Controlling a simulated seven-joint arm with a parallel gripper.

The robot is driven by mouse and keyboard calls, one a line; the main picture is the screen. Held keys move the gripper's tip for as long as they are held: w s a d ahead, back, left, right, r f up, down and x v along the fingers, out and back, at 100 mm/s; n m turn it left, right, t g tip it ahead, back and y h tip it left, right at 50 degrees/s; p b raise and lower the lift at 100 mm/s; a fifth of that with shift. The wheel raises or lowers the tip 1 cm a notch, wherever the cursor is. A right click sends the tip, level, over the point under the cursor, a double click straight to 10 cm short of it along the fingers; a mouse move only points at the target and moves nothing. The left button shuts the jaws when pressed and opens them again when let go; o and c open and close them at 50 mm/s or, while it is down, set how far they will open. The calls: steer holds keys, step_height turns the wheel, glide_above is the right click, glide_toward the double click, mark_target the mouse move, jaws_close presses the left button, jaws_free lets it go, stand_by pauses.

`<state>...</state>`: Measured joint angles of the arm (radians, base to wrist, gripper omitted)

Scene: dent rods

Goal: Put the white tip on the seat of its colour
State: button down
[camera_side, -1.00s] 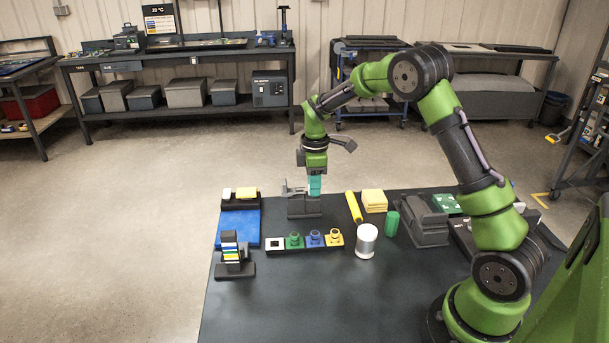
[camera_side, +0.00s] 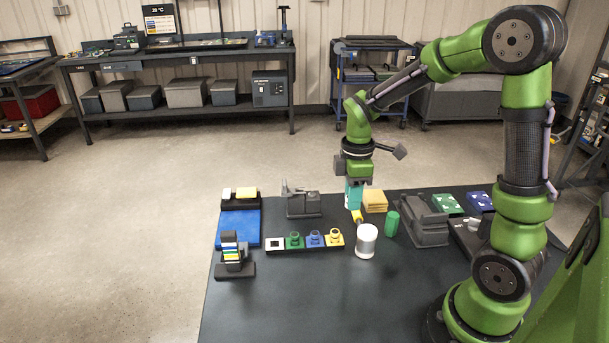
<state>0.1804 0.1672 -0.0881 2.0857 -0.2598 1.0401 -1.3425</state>
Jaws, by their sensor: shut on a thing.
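My gripper (camera_side: 355,206), with teal fingers, is low over the table and shut on a yellow rod (camera_side: 357,216). The fingers hide most of the rod; its near end shows below them. A dark strip (camera_side: 290,251) carries seats in a row: a white seat (camera_side: 275,243) at its left end, with a dark middle, then a green seat piece (camera_side: 294,241), a blue one (camera_side: 314,239) and a yellow one (camera_side: 334,237). A small white piece (camera_side: 227,193) sits beside a yellow block at the back left; I cannot tell whether it is the white tip.
A white cylinder (camera_side: 366,242) stands just in front of the rod, with a green cylinder (camera_side: 391,223) to its right. A yellow stack (camera_side: 375,200) and a grey fixture (camera_side: 303,203) are behind. A blue mat (camera_side: 238,229) and striped holder (camera_side: 232,256) are left. The front table is clear.

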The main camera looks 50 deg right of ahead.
steer(key=shift+s+a+r, duration=0.1)
steer(key=shift+s+a, duration=0.1)
steer(key=shift+s, duration=0.3)
steer(key=a+f, duration=0.1)
steer(key=a, duration=0.1)
steer(key=n, duration=0.5)
glide_above(276, 241)
steer(key=f, duration=0.3)
steer(key=shift+s+d+f, duration=0.1)
steer(key=shift+s+d, duration=0.1)
steer(key=shift+s, duration=0.05)
steer(key=shift+w+a, duration=0.1)
steer(key=shift+w, duration=0.2)
steer(key=shift+f, duration=2.05)
steer(key=shift+f, duration=0.6)
steer(key=c, duration=0.8)
jaws_free()
steer(key=shift+r, duration=0.15)
steer(key=shift+r, duration=3.35)
